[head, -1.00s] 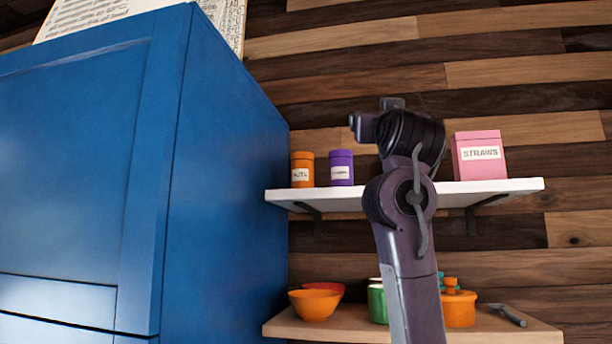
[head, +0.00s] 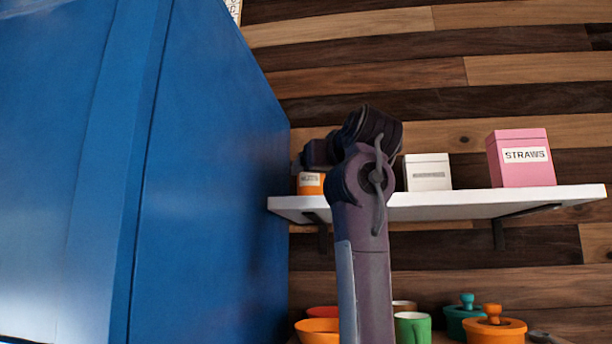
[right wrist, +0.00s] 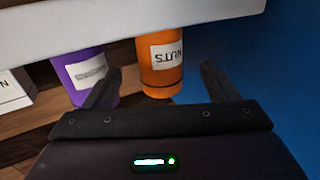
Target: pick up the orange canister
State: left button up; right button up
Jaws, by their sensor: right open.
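The orange canister (head: 311,186), labelled NUTS, stands on the white shelf (head: 440,206) close to the blue cabinet. In the head view my right gripper (head: 300,164) and arm cover its top. In the right wrist view the orange canister (right wrist: 160,76) appears upside down, in the gap between the fingers of my open right gripper (right wrist: 160,84). The fingers point towards it and hold nothing. I cannot tell how far ahead of the fingertips it stands. My left gripper is not in view.
A purple canister (right wrist: 83,78) stands beside the orange one, near one finger. A white box (head: 427,173) and a pink STRAWS box (head: 521,160) stand farther right. The blue cabinet (head: 215,170) closes off the left. Bowls and pots, including an orange pot (head: 494,330), are below.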

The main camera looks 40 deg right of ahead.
aim_at(311, 179)
jog(key=shift+p+x, duration=0.6)
jog(key=shift+x, duration=0.4)
jog(key=shift+w+d+r+p, duration=0.1)
jog(key=shift+w+d+p, duration=0.1)
jog(key=shift+w+p, duration=0.45)
jog(key=p+x, duration=0.2)
jog(key=x, duration=0.1)
jog(key=shift+w+d, duration=0.2)
jog(key=shift+d, duration=0.05)
jog(key=shift+w+f, duration=0.15)
jog(key=shift+f, duration=0.1)
jog(key=c, duration=1.1)
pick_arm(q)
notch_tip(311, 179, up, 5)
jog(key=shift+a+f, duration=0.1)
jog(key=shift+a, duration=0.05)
pick_arm(e)
jog(key=shift+c, duration=0.4)
